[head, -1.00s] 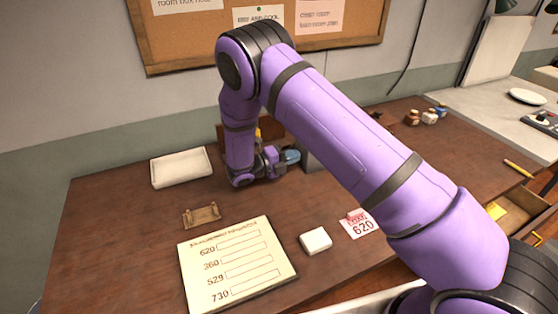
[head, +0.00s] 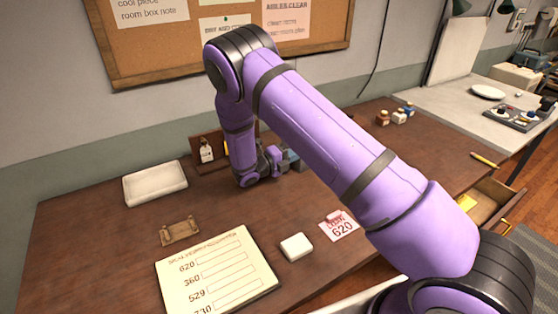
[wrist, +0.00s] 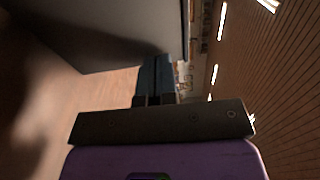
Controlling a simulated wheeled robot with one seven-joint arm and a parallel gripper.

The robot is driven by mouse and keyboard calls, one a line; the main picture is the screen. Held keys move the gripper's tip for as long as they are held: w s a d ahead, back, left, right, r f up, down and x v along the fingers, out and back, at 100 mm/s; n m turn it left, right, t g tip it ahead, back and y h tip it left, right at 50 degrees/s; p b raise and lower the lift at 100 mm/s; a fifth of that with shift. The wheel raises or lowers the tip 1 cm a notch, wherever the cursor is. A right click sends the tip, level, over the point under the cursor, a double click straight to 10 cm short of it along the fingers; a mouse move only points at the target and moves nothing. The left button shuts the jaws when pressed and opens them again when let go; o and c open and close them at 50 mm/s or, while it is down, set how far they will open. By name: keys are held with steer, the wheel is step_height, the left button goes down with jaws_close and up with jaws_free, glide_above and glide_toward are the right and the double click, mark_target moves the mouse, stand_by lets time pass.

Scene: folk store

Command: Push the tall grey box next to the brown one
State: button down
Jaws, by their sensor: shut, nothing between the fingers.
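My gripper (head: 280,160) is low over the back of the brown desk, partly hidden by my wrist. The wrist view shows its dark fingers (wrist: 157,75) together with nothing between them. A large smooth grey face (wrist: 110,30), seemingly the tall grey box, fills the upper left of the wrist view, close beside the fingers; I cannot tell whether they touch. In the head view my arm hides most or all of that box. A brown upright piece (head: 219,158) with a small white bottle before it stands left of my forearm; I cannot tell whether it is the brown box.
A white tray (head: 155,184) and a small wooden stand (head: 180,231) lie left. A numbered sheet (head: 218,272), a white block (head: 296,247) and a 620 card (head: 338,226) lie in front. An open drawer (head: 480,207) juts out at right.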

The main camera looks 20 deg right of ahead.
steer(key=d, duration=0.3)
steer(key=w+d, duration=0.1)
steer(key=d, duration=0.1)
steer(key=shift+w+d, duration=0.1)
steer(key=shift+d, duration=0.3)
steer(key=a, duration=0.3)
steer(key=s+a, duration=0.1)
steer(key=a, duration=0.3)
steer(key=s+a, duration=0.1)
steer(key=a, duration=0.2)
steer(key=shift+a, duration=0.3)
steer(key=c, duration=1.8)
jaws_free()
